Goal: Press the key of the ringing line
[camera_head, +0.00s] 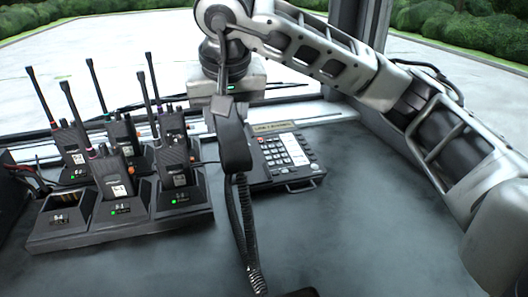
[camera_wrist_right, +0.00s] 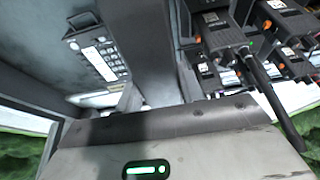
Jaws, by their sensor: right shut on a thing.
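The desk phone (camera_head: 285,160) lies on the grey counter, its keypad and white label strip facing up. It also shows in the right wrist view (camera_wrist_right: 97,55). Its keys are too small to tell which line is lit. A dark handset (camera_head: 234,150) hangs upright just left of the phone, off its base, with a coiled cord (camera_head: 247,225) below it. My right gripper (camera_head: 225,102) is shut on the handset's upper part, above the counter. In the right wrist view the handset (camera_wrist_right: 152,45) runs away from the gripper. My left gripper is not in view.
Several handheld radios with upright antennas stand in a charger rack (camera_head: 130,228) left of the handset, close to it. A windscreen with a sill is behind. The counter (camera_head: 350,225) is clear in front and to the right of the phone.

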